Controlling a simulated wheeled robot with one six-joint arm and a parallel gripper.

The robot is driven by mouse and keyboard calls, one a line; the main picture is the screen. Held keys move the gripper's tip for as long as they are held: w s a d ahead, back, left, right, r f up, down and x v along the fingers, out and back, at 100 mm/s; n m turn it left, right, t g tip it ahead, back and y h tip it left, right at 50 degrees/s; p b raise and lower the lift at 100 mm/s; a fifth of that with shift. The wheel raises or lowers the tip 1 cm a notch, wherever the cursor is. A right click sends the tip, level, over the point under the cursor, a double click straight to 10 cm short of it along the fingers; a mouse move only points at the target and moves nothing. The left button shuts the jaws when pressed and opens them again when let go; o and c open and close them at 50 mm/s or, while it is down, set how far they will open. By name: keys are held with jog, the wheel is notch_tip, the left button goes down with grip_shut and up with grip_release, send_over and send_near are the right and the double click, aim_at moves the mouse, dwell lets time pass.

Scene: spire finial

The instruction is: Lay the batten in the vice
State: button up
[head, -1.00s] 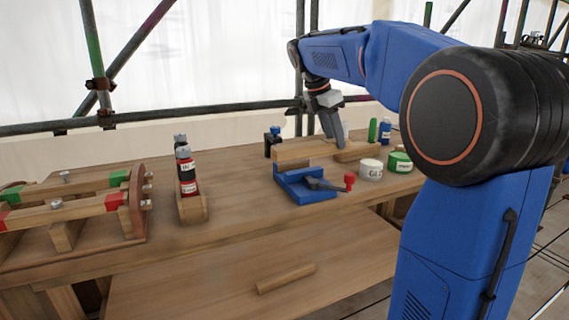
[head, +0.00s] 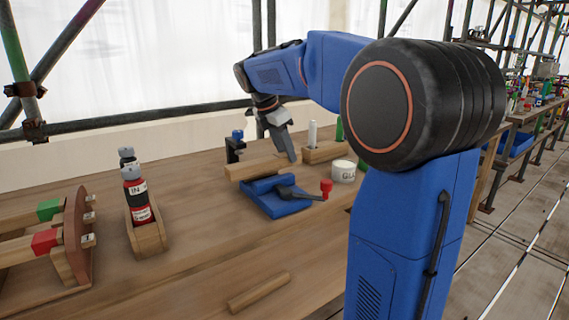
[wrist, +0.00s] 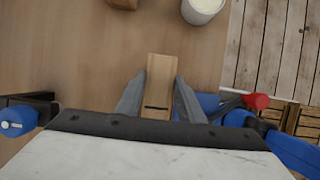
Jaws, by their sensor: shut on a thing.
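The wooden batten (head: 250,170) is in my gripper (head: 289,157), close behind the blue vice (head: 274,196) in the head view. My gripper is shut on it, with one grey finger on each side. In the wrist view the batten (wrist: 160,72) sticks out beyond the fingers (wrist: 159,98). The vice (wrist: 209,103) shows to the right of the right finger, partly hidden by it. Its red handle knob (head: 326,186) points to the right. I cannot tell whether the batten touches the vice.
A blue-topped clamp (head: 235,146) stands at the bench's back edge. A white tub (head: 343,172) and a wooden holder (head: 322,153) stand to the right. A bottle holder (head: 147,236) is at the left. A wooden strip (head: 259,291) lies nearer the front.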

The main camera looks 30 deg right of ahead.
aim_at(286, 162)
jog(key=shift+f, duration=1.85)
jog(key=shift+f, duration=0.1)
jog(key=o, duration=1.2)
jog(key=v, duration=1.2)
jog(key=s+a+f+m+t+y, duration=0.1)
jog(key=s+a+f+m, duration=0.2)
jog(key=s+f+m, duration=0.3)
jog(key=s+a+f+m+t+y, duration=0.2)
jog(key=s+a+f+m, duration=0.2)
jog(key=s+f, duration=0.6)
jog(key=s+a+f+m+t+y, duration=0.1)
jog(key=s+a+f+m, duration=0.3)
jog(key=s+f+m, duration=0.4)
jog(key=shift+s+a+f+t, duration=0.15)
jog(key=shift+s+f, duration=0.1)
jog(key=shift+s, duration=1.25)
jog(key=shift+s+f+t, duration=0.15)
jog(key=shift+s+f, duration=0.05)
jog(key=shift+s, duration=1.35)
